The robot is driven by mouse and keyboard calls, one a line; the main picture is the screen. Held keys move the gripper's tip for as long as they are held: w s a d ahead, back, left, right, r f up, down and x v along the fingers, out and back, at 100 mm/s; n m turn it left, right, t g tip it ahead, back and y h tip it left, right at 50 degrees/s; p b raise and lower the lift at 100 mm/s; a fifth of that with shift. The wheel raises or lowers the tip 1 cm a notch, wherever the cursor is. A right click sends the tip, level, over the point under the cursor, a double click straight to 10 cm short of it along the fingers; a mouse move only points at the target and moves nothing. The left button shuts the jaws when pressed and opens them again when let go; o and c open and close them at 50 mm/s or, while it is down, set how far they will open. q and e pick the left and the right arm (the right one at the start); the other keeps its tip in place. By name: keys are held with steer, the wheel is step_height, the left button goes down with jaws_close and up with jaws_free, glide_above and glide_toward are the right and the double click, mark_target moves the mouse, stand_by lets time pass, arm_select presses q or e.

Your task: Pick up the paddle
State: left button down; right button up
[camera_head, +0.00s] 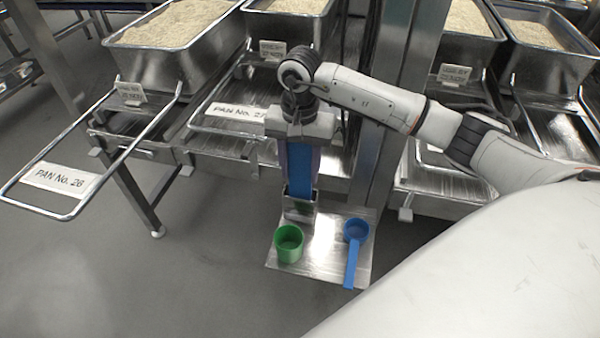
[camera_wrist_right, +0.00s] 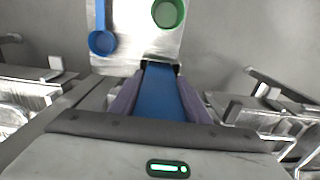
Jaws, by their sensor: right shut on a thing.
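The blue paddle (camera_head: 300,172) stands upright, its lower end inside a small metal holder (camera_head: 300,207) on a metal shelf plate (camera_head: 322,256). My right gripper (camera_head: 299,160) points down from above and is shut on the paddle, one finger on each side. In the right wrist view the paddle (camera_wrist_right: 160,98) runs between the two purple-grey fingers toward the holder. The paddle's lower end is hidden in the holder. My left gripper is not in view.
A green cup (camera_head: 289,244) and a blue long-handled scoop (camera_head: 355,232) are on the plate in front of the holder. Trays of rice (camera_head: 180,52) stand on metal racks behind. An empty wire frame labelled PAN No. 26 (camera_head: 62,178) sticks out at left.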

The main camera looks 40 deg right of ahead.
step_height(320, 180, up, 17)
steer(key=shift+f+p, duration=0.2)
steer(key=shift+p, duration=0.15)
stand_by(0.4)
